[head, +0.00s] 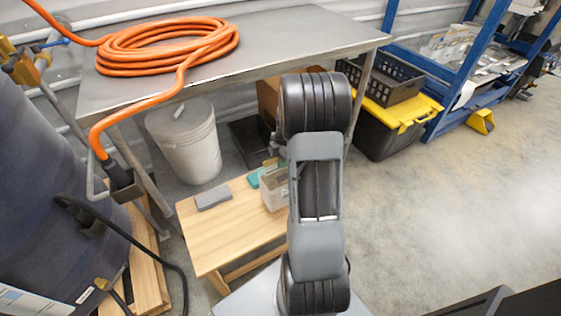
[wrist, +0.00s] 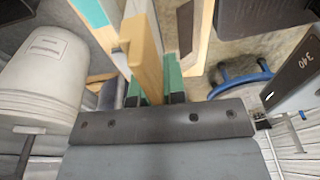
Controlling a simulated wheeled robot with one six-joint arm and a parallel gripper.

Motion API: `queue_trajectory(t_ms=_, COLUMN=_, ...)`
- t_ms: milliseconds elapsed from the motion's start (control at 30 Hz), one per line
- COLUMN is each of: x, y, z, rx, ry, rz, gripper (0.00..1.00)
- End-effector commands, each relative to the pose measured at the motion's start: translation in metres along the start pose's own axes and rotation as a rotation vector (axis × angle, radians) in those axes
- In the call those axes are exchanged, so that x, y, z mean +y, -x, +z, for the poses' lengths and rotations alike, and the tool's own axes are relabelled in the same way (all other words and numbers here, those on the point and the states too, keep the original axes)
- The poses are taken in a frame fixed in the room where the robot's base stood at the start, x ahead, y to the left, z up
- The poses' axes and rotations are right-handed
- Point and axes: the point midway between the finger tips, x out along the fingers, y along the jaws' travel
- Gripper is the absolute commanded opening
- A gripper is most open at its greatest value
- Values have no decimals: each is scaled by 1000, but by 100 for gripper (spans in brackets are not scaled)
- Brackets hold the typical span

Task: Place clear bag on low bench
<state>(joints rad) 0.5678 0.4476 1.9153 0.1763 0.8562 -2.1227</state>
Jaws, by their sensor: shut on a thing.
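The clear bag (head: 273,190), a see-through thing with pale tan contents, shows at the low bench's right side, partly behind my arm. The low bench (head: 238,232) is light wood; its pale wood also shows in the wrist view (wrist: 147,55). My gripper (wrist: 153,78), with green finger pads, is shut on the clear bag at the bench. In the head view my arm hides most of the gripper. I cannot tell whether the bag's base touches the bench top.
The floor (head: 450,200) at right is clear.

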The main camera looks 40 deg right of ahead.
Motion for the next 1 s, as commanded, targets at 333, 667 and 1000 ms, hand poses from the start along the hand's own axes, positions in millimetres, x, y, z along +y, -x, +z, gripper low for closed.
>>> queue_trajectory(t_ms=333, x=5, y=-28, z=7, rx=-1, ry=0, rz=1, gripper=0)
queue_trajectory(t_ms=667, x=6, y=-34, z=8, rx=-2, ry=1, rz=4, gripper=0)
queue_trajectory(t_ms=1000, x=4, y=-38, z=8, rx=0, ry=0, rz=0, gripper=26)
